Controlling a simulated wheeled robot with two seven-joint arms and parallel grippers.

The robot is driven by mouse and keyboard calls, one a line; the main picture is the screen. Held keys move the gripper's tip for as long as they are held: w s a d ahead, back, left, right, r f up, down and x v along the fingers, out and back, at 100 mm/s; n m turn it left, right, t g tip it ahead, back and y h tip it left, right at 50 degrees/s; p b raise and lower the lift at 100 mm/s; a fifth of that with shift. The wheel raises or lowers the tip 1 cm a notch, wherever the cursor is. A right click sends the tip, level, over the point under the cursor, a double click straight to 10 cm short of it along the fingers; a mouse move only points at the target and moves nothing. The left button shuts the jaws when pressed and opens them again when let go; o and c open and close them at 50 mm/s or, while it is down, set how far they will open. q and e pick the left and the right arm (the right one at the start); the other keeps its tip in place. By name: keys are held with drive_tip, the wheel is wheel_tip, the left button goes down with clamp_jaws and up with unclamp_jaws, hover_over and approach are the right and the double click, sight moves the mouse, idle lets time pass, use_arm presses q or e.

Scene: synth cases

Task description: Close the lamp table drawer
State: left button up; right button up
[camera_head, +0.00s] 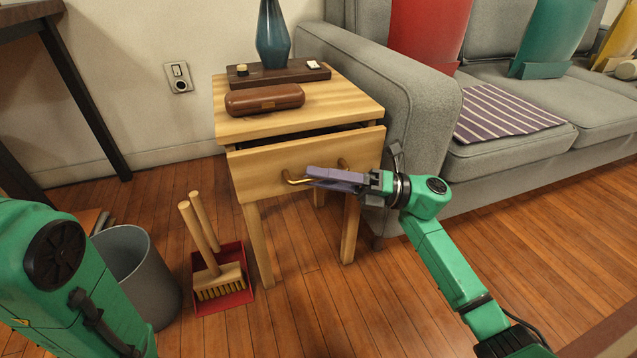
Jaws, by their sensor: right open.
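The lamp table (341,97) is a small light-wood table beside the sofa. Its drawer (262,171) stands a little open, with a dark gap between its front and the tabletop. A brass handle (296,181) is on the drawer front, partly covered by my right gripper. My right gripper (325,179), with purple fingers, is open at the handle, in front of the drawer. I cannot tell whether the fingers touch the handle or the wood. My left arm shows at the lower left, but its gripper is out of view.
On the tabletop are a brown case (264,99) and a dark tray (300,72) bearing a blue lamp base (272,36). The grey sofa (400,95) stands close on the right. A grey bin (137,275) and a red dustpan (235,300) with a brush stand on the floor at left.

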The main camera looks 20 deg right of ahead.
drive_tip(key=shift+a, duration=0.15)
clamp_jaws()
drive_tip(key=shift+w, duration=0.1)
idle(1.3)
